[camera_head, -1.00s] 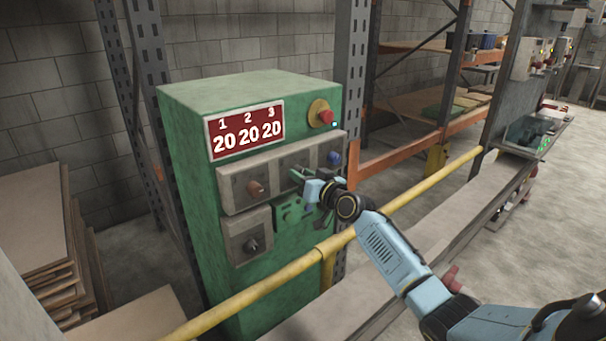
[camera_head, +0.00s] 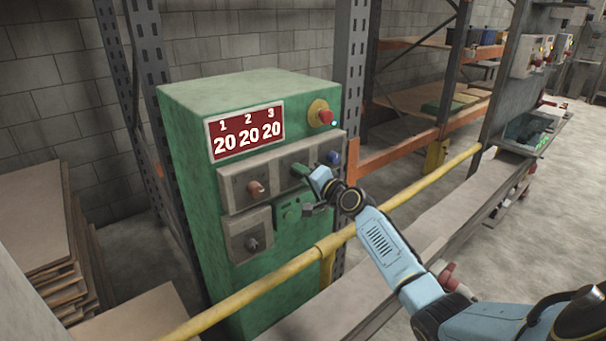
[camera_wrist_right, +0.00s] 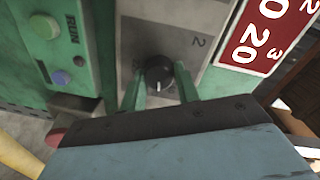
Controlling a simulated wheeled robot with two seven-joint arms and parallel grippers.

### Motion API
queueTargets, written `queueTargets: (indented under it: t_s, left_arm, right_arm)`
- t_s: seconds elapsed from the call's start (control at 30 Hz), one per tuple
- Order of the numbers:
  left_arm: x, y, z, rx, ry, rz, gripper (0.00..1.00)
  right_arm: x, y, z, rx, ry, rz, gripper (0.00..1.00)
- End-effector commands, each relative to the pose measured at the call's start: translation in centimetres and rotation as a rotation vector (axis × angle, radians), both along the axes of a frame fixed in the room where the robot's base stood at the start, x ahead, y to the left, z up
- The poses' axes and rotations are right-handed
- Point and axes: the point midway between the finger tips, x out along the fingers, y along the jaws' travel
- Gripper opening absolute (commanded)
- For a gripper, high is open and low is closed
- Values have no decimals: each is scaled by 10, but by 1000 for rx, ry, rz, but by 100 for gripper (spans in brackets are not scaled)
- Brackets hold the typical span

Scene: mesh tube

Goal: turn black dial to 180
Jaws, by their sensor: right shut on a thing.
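The black dial (camera_wrist_right: 158,72) sits on a grey plate marked 2 in the right wrist view, with a white pointer line on it. The two green fingers of my right gripper (camera_wrist_right: 163,90) are closed around it, one on each side. In the head view my right gripper (camera_head: 299,172) is at the middle of the upper control panel and hides the dial. The red display (camera_head: 246,132) reads 20 under each of 1, 2 and 3. My left gripper is not in view.
The green cabinet (camera_head: 190,190) also carries a red-brown knob (camera_head: 256,188), a dark lower knob (camera_head: 251,244), a blue knob (camera_head: 334,158) and a red button (camera_head: 325,117). A yellow rail (camera_head: 270,287) runs in front of it.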

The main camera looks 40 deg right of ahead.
Motion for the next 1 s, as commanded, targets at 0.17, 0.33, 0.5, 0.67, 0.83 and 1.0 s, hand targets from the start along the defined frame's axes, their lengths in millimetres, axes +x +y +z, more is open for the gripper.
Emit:
queueTargets:
  t_s: [0.17, 0.33, 0.5, 0.67, 0.83, 1.0]
  left_arm:
    - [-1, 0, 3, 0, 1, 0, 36]
    - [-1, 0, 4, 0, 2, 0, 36]
    - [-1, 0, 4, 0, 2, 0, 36]
    - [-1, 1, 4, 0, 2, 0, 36]
    - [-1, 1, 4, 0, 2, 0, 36]
    - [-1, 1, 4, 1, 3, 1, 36]
  right_arm:
    - [0, 0, -1, 103, 9, 0, 9]
    - [0, 0, -1, 164, 15, 0, 9]
    - [0, 0, -1, 192, 18, 1, 9]
    - [0, 0, -2, 200, 19, 1, 9]
    - [0, 0, -2, 200, 19, 1, 9]
    - [0, 0, -2, 199, 19, 1, 39]
